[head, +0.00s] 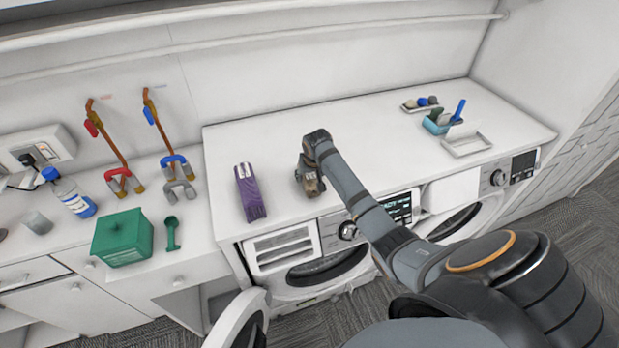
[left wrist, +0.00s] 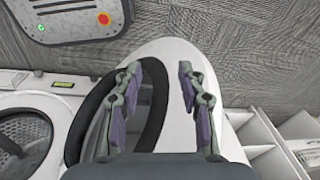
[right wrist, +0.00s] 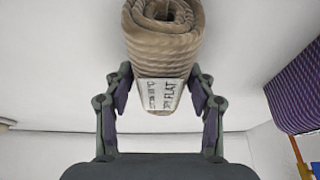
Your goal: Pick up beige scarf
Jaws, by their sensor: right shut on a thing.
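The beige scarf (right wrist: 165,40) is a ribbed roll with a white paper label. It fills the space between the fingers of my right gripper (right wrist: 160,82), which is shut on its labelled end. In the head view, my right gripper (head: 310,168) is over the white top of the machines, and the scarf there is small and mostly hidden by it. My left gripper (left wrist: 158,75) is open and empty, above the round open door of a washing machine; it is out of sight in the head view.
A purple scarf (head: 250,192) lies left of my right gripper and also shows in the right wrist view (right wrist: 298,90). A green box (head: 122,238), a bottle (head: 72,196) and a scoop (head: 171,233) stand further left. Trays (head: 466,143) sit at the right. The white top (head: 385,120) between is clear.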

